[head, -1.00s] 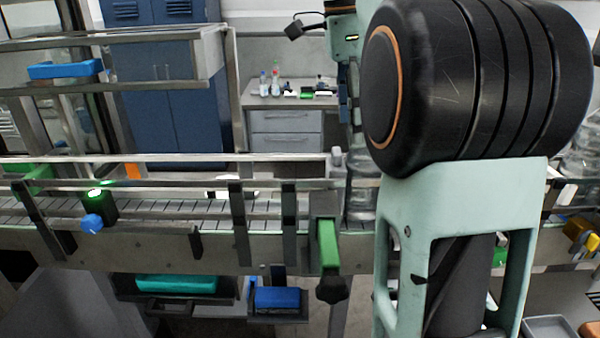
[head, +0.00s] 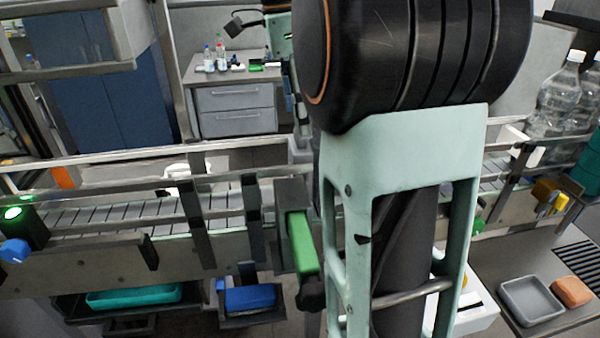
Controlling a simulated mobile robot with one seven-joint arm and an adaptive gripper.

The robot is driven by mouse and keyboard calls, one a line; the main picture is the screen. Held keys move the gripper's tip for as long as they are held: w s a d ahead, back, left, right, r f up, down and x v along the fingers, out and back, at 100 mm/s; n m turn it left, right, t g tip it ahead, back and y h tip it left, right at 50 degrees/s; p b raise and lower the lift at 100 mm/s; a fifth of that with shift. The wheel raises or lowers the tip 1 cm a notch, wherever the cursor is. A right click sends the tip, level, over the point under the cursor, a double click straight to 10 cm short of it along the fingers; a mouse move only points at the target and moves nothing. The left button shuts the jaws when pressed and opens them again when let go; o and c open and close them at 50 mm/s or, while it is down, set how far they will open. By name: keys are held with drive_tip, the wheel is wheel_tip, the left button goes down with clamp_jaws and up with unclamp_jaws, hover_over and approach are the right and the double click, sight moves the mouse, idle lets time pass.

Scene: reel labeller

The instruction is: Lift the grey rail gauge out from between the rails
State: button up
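The conveyor's metal rails (head: 90,159) run across the head view above a slatted belt (head: 110,213). A small grey block (head: 301,151), which may be the grey rail gauge, shows at the far rail, just left of my large arm link. Its lower part is hidden, so I cannot tell how it sits between the rails. My wrist shows in mint and black behind the link, at the top. A narrow dark part of my gripper (head: 301,117) seems to point down close above the grey block. Its fingers are too hidden to tell open from shut, or whether they touch the block.
A green-handled clamp (head: 302,243) with a black knob stands at the near rail. Teal (head: 135,297) and blue (head: 249,298) bins hang below. Clear bottles (head: 558,92) stand at right, above a grey tray (head: 529,301) and brown block (head: 572,290) on a side table.

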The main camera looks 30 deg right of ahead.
sight(301, 151)
drive_tip(key=shift+w+d+f, duration=0.15)
drive_tip(key=shift+d+f, duration=0.05)
drive_tip(key=shift+f, duration=1)
drive_tip(key=shift+w+d+f, duration=0.1)
drive_tip(key=shift+d+f, duration=0.1)
drive_tip(key=shift+f, duration=1)
drive_tip(key=shift+c, duration=0.7)
drive_tip(key=c, duration=1.8)
